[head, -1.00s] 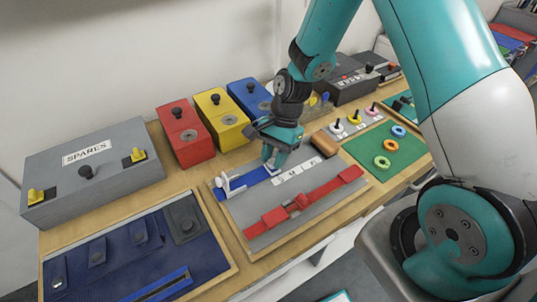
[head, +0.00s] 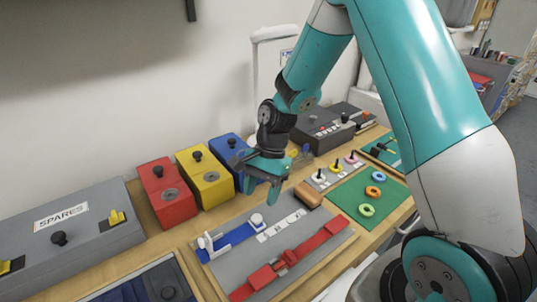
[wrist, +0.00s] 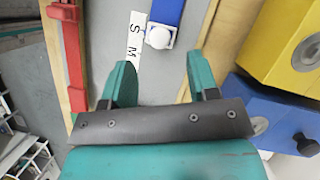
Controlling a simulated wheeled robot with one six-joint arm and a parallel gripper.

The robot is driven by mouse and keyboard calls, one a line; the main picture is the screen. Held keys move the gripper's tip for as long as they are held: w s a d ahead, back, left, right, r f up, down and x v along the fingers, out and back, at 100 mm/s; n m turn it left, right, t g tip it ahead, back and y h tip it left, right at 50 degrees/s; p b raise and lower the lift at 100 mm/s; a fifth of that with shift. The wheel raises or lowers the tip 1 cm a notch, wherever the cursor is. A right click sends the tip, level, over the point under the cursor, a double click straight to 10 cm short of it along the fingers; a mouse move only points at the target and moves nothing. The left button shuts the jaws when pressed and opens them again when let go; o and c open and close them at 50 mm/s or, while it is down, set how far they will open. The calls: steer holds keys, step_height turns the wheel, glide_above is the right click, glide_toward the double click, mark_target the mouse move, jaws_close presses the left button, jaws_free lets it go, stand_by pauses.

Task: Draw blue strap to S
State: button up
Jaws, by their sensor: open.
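The blue strap (head: 235,236) lies flat on the grey board (head: 228,268). It runs from a white buckle (head: 206,243) at its left end to a white knob (head: 257,220) at its right end. A row of white size labels (head: 282,226) lies beside it; S (wrist: 137,28) and M (wrist: 132,52) are readable in the wrist view. My gripper (head: 262,191) is open and empty, raised above the knob end. The wrist view shows the blue strap (wrist: 167,12) and the knob (wrist: 160,37) just beyond and between my fingertips (wrist: 160,62).
A red strap (head: 291,262) with a buckle lies on the board's near side. Red (head: 165,192), yellow (head: 205,178) and blue (head: 231,150) boxes with knobs stand behind. A brown block (head: 308,195) sits at the board's right end, before a green mat (head: 350,202) with rings.

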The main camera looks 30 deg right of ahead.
steer(key=v, duration=1.1)
steer(key=shift+r, duration=0.35)
steer(key=s+a+r+n, duration=0.2)
steer(key=s+a+n, duration=0.2)
steer(key=s+n, duration=0.2)
steer(key=s+a+r+n+t, duration=0.1)
steer(key=s+a+r+n, duration=0.2)
steer(key=s+n, duration=0.4)
steer(key=s+a+r+n+t, duration=0.1)
steer(key=s+a+r+n, duration=0.1)
steer(key=s+a+n, duration=0.3)
steer(key=s+n, duration=0.1)
steer(key=s, duration=0.2)
steer(key=shift+r, duration=0.3)
